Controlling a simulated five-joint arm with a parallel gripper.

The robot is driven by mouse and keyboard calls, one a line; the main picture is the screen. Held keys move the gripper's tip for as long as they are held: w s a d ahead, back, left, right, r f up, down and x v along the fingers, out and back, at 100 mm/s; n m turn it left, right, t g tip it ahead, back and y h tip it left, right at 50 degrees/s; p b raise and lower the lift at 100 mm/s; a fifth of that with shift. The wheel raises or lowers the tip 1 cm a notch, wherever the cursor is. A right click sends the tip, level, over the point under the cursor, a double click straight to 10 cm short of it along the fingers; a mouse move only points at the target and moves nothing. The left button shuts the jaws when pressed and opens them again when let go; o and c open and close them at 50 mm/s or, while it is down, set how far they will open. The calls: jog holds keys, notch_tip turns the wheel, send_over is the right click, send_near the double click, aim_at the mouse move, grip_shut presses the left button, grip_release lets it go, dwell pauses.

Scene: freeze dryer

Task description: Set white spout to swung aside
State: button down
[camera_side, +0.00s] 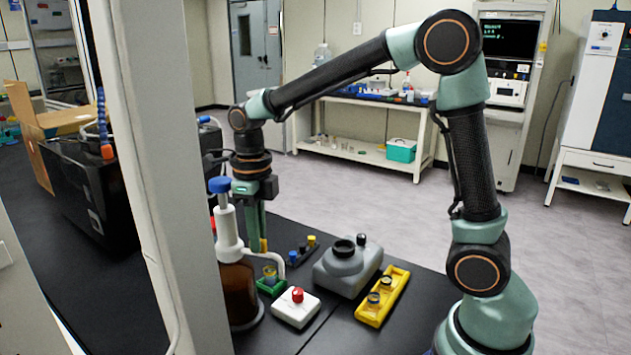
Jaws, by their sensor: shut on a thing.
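The white spout (277,259) comes off the neck of an amber bottle (238,292) with a white pump collar and a blue cap. It runs to the right and its tip bends down above a small green holder (271,288) with a vial in it. My gripper (262,246) points down just behind the bottle neck, with its fingertips at the spout. It is shut on the spout; the bottle neck and spout partly hide the contact.
A white box with a red knob (296,309), a grey device (347,266), a yellow rack (382,298) and a small rack with coloured caps (303,250) crowd the black bench to the right. A pale upright post (150,170) stands close left of the bottle.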

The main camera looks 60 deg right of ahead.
jog(key=shift+a+r+m, duration=0.1)
jog(key=shift+a+m, duration=0.1)
jog(key=shift+m, duration=0.1)
jog(key=c, duration=0.8)
grip_release()
jog(key=shift+c, duration=0.2)
notch_tip(320, 180, up, 12)
